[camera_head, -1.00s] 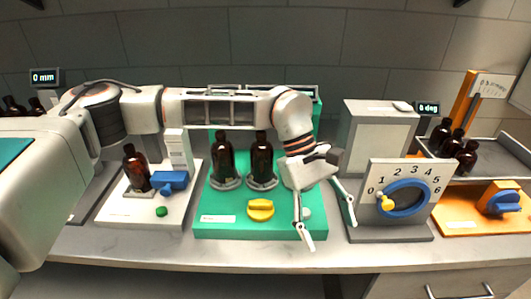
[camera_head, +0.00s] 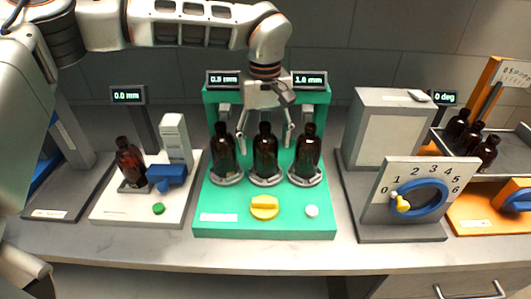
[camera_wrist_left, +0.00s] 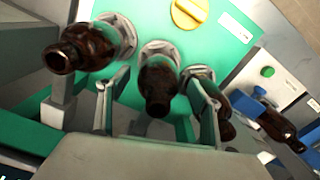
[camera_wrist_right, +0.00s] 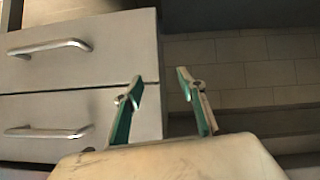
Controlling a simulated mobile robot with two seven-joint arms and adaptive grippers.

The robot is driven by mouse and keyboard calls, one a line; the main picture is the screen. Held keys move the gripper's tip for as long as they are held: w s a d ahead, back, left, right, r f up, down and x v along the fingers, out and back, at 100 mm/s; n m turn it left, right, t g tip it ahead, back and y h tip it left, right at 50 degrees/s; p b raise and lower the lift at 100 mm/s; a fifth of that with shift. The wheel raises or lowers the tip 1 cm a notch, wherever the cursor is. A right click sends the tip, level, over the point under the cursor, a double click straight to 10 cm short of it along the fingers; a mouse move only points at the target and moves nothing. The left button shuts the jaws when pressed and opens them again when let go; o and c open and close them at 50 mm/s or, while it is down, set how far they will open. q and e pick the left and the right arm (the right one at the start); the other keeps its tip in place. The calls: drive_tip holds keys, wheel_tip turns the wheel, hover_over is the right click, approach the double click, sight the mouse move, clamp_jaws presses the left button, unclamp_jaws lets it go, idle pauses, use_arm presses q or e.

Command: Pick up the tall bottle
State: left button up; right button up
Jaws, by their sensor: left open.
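Three dark amber bottles stand upright in round grey holders on the green station (camera_head: 225,205): a left one (camera_head: 223,155), a middle one (camera_head: 265,155) and a right one (camera_head: 307,155). They look close in height; I cannot tell clearly which is the tall bottle. My left gripper (camera_head: 265,138) is open at the middle bottle, coming from behind and above. In the left wrist view the middle bottle (camera_wrist_left: 158,88) shows between its spread fingers, not gripped. Contact is unclear. My right gripper (camera_wrist_right: 159,80) is open and empty, in front of drawers.
A white station (camera_head: 115,208) at left holds another amber bottle (camera_head: 130,160) beside a blue part. A grey dial box (camera_head: 385,120) stands to the right. More bottles sit on a grey tray (camera_head: 510,153) farther right. The neighbouring bottles are close to the left fingers.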

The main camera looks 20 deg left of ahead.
sight(266, 153)
use_arm(q)
wheel_tip(266, 153, down, 4)
drive_tip(key=shift+w+f, duration=0.1)
drive_tip(key=shift+f, duration=0.05)
drive_tip(key=c, duration=1.3)
